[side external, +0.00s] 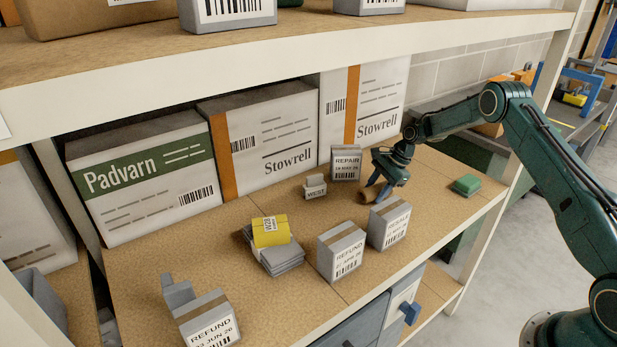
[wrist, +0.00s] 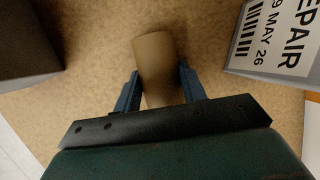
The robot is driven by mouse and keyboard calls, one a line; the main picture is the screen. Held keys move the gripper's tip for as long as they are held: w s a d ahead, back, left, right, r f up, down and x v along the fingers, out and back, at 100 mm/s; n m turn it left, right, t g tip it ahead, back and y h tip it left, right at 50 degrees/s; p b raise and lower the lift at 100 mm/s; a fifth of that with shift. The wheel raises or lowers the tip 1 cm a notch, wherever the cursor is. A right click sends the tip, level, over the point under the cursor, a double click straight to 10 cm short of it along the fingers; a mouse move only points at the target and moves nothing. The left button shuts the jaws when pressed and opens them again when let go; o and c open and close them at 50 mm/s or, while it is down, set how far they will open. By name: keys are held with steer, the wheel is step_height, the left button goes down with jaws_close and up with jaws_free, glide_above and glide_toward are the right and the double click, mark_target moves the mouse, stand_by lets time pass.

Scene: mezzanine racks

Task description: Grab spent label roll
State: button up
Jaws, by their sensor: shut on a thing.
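The spent label roll is a small plain brown cardboard tube (side external: 370,196) on the shelf board, behind the two upright grey boxes at the front. In the wrist view the tube (wrist: 158,62) lies between the two blue fingers, its far end sticking out past them. My gripper (side external: 372,187) reaches down from the right and is shut on the tube; it also shows in the wrist view (wrist: 158,82). The tube is at or very near the board; I cannot tell if it touches. Part of it is hidden by the gripper.
A grey REPAIR box (side external: 346,163) stands close behind the tube. Grey boxes labelled REFUND (side external: 341,250) and similar (side external: 389,221) stand in front. A green block (side external: 467,185) sits right.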

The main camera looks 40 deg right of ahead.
mark_target(377, 186)
step_height(377, 186, up, 20)
stand_by(0.8)
stand_by(0.5)
